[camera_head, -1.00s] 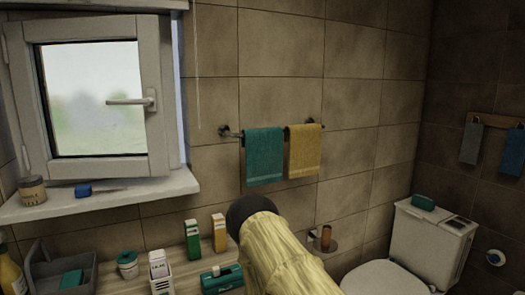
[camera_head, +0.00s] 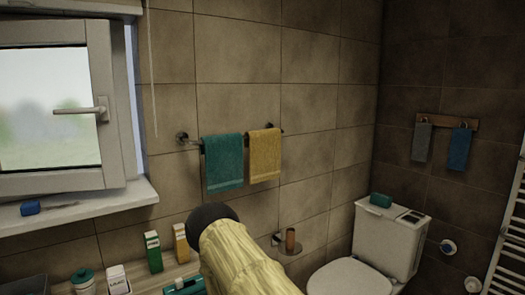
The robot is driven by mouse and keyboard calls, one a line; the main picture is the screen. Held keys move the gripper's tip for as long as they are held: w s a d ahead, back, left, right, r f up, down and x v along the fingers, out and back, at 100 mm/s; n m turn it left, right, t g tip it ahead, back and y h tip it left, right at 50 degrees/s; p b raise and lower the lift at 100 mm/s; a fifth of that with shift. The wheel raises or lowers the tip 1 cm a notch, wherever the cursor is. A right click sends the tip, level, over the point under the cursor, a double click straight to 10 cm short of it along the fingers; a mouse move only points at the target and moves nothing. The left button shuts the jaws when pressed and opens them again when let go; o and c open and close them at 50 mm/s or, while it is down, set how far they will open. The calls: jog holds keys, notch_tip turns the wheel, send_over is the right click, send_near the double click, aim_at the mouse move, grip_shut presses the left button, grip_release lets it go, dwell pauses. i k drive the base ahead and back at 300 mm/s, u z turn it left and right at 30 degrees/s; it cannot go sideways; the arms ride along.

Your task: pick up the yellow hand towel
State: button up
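The yellow hand towel (camera_head: 263,155) hangs over a dark wall rail, to the right of a teal towel (camera_head: 222,163) on the same rail. The two towels hang close side by side. My arm, pale yellow with a dark rounded end, reaches up from the bottom of the view, below the towels. The fingers of my gripper cannot be made out. Nothing covers the yellow towel.
A wooden counter with a green carton (camera_head: 153,252), a yellow carton (camera_head: 181,243) and a lidded jar (camera_head: 83,281) is at the lower left. An open window (camera_head: 110,110) is at the left. A toilet (camera_head: 385,245), a paper holder (camera_head: 290,243) and a hook board (camera_head: 447,122) are at the right.

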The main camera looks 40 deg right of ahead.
aim_at(264, 145)
jog(key=k, duration=0.6)
jog(key=z, duration=0.55)
jog(key=i, duration=1.2)
jog(key=z, duration=0.55)
